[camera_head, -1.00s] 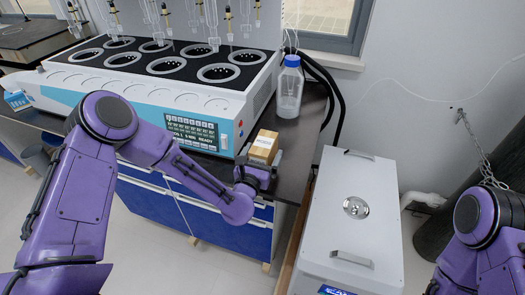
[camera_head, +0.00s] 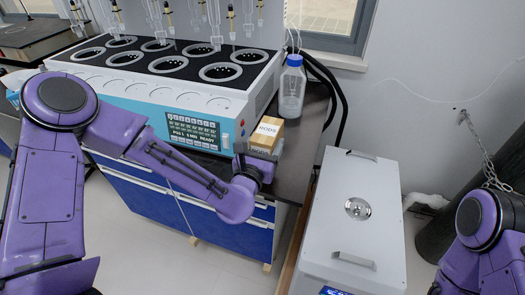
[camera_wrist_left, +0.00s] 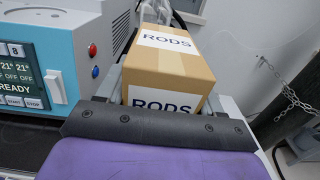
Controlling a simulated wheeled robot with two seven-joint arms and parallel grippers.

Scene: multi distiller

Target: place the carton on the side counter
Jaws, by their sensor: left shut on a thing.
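The carton (camera_head: 266,134) is a small brown box with a white label reading RODS. My left gripper (camera_head: 262,152) is shut on it; the wrist view shows the carton (camera_wrist_left: 172,72) upright between the two fingers. It is at the side counter (camera_head: 292,165), the dark strip of top right of the distiller. Whether the carton's underside touches the counter is hidden by my gripper. My right arm shows at the right edge, but its gripper is out of view.
The white and teal distiller (camera_head: 208,105) stands close left of the carton. A clear bottle with a blue cap (camera_head: 291,88) stands behind it on the counter. A grey lidded box (camera_head: 352,225) stands to the right, below the counter. Bare counter lies right of the carton.

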